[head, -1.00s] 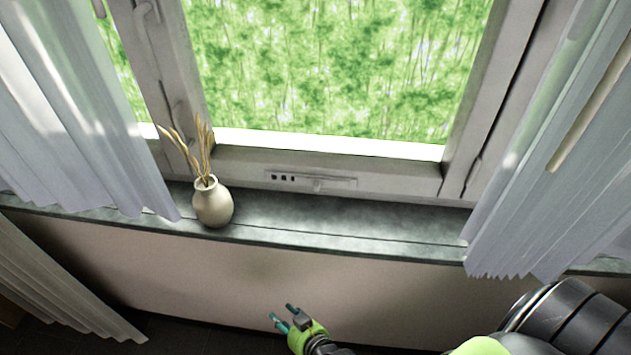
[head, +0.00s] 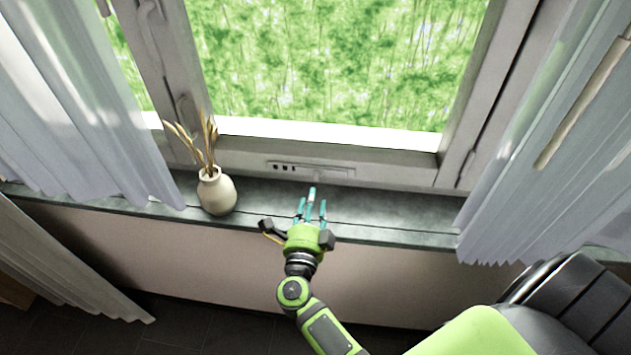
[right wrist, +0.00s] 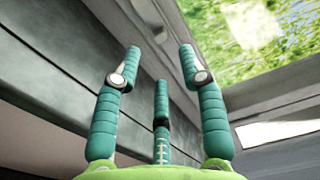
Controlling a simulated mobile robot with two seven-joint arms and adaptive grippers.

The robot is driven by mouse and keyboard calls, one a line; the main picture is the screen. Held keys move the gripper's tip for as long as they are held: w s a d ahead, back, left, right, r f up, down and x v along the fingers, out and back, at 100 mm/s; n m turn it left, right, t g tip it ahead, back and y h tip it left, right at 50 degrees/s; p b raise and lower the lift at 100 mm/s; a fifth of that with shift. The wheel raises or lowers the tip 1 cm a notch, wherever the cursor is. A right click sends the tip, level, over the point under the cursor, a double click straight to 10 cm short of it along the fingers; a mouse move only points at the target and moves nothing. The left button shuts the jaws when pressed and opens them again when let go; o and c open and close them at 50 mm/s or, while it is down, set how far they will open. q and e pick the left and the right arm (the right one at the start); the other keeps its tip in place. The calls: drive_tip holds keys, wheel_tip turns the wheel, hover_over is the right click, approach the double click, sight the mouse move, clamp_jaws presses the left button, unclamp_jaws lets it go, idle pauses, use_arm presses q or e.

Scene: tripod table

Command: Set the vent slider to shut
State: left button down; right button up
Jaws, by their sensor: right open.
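I cannot tell whether a fingertip touches the vent. My left gripper is not in view.
A cream vase (head: 216,193) with dried stalks stands on the dark stone sill (head: 400,212), left of my right gripper. Pale curtains hang at the left (head: 70,110) and right (head: 540,170). The sill right of my gripper is clear.

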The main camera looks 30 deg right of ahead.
sight(317, 179)
drive_tip(key=b+x, duration=0.1)
drive_tip(key=x, duration=0.5)
drive_tip(key=shift+w+d, duration=0.25)
clamp_jaws()
